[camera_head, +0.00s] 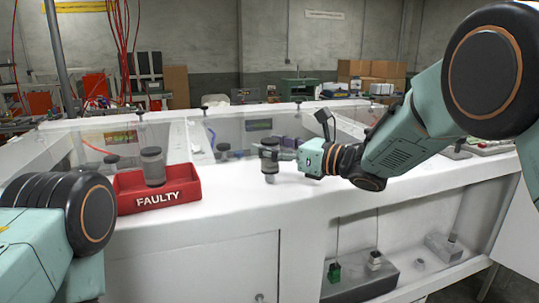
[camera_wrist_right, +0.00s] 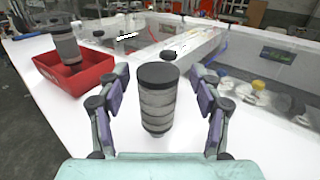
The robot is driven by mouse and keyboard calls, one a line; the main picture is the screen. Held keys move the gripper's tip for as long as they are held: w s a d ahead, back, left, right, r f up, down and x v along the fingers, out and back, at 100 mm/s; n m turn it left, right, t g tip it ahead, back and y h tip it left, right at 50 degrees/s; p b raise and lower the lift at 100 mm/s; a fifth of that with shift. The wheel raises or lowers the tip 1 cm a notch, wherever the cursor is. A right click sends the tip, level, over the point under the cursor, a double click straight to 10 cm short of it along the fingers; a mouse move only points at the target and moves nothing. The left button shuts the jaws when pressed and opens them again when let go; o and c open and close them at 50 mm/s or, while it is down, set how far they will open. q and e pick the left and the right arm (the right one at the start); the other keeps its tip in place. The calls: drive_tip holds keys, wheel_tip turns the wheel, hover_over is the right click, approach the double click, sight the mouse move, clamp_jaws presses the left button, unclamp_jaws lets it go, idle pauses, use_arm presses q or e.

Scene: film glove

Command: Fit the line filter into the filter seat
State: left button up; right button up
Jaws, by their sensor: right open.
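A grey cylindrical line filter (camera_head: 270,166) with a dark cap stands upright on the white bench, and in the right wrist view the filter (camera_wrist_right: 157,103) is between my fingers. My right gripper (camera_head: 283,154) is open around it, and in the wrist view the gripper (camera_wrist_right: 160,115) shows a gap on each side of the filter. I cannot tell which part is the filter seat. My left arm shows at the left edge, its gripper out of view.
Behind the filter are clear-walled bays in the bench, with a small dark round part (camera_wrist_right: 168,56) near their edge. The bench top (camera_head: 235,205) in front of the filter is clear. A lower shelf (camera_head: 360,280) holds small parts.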

drive_tip(key=shift+s+a+r, duration=0.1)
drive_tip(key=shift+a, duration=0.15)
drive_tip(key=c, duration=0.3)
drive_tip(key=shift+d, duration=0.25)
drive_tip(key=c, duration=0.6)
drive_tip(key=shift+a, duration=0.2)
drive_tip(key=c, duration=0.4)
